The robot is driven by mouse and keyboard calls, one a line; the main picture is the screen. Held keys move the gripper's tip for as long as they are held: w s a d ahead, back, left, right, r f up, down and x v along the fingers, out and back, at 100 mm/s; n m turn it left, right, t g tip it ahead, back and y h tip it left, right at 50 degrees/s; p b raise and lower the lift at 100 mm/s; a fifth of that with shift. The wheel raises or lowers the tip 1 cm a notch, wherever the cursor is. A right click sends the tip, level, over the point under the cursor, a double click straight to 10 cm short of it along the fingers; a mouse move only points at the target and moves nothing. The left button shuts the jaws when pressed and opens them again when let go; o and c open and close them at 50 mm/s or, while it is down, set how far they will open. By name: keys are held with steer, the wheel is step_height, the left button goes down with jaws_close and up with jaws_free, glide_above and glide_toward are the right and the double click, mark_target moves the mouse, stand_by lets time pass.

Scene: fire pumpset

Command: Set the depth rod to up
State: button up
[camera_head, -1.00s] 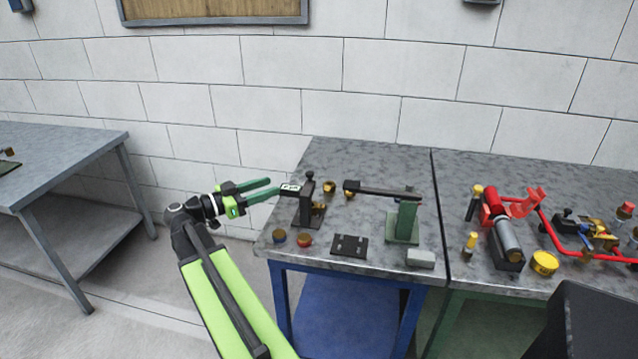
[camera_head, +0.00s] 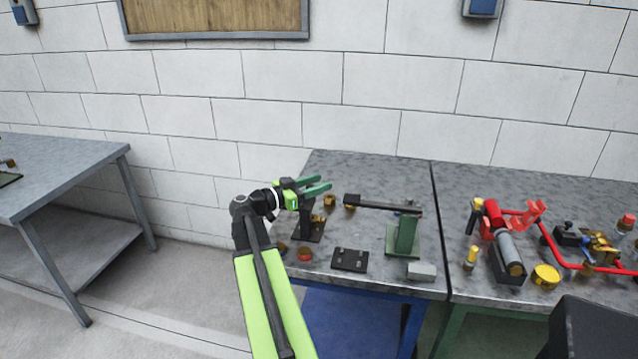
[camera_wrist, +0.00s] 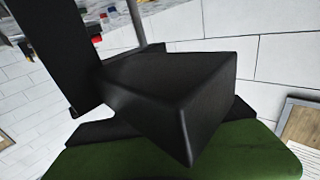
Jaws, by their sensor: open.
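My gripper (camera_head: 321,186) has green fingers, spread apart and empty. In the head view it is at the top of a small black stand (camera_head: 307,225) on the left part of the grey bench, and it hides much of that stand. I cannot tell whether they touch. The wrist view shows a large black block (camera_wrist: 180,95) close up above a green finger (camera_wrist: 180,163), with a thin grey rod (camera_wrist: 137,22) behind it. This rod may be the depth rod, but I cannot tell for sure. No depth rod can be made out in the head view.
To the right are a green post (camera_head: 407,237) with a black bar (camera_head: 380,203), a black plate (camera_head: 350,260) and a grey block (camera_head: 421,271). A red pipe assembly (camera_head: 553,242) is on the right bench. Small brass parts (camera_head: 330,201) lie behind the stand.

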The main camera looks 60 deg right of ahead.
steer(key=shift+d, duration=0.1)
steer(key=c, duration=0.9)
jaws_close()
stand_by(0.5)
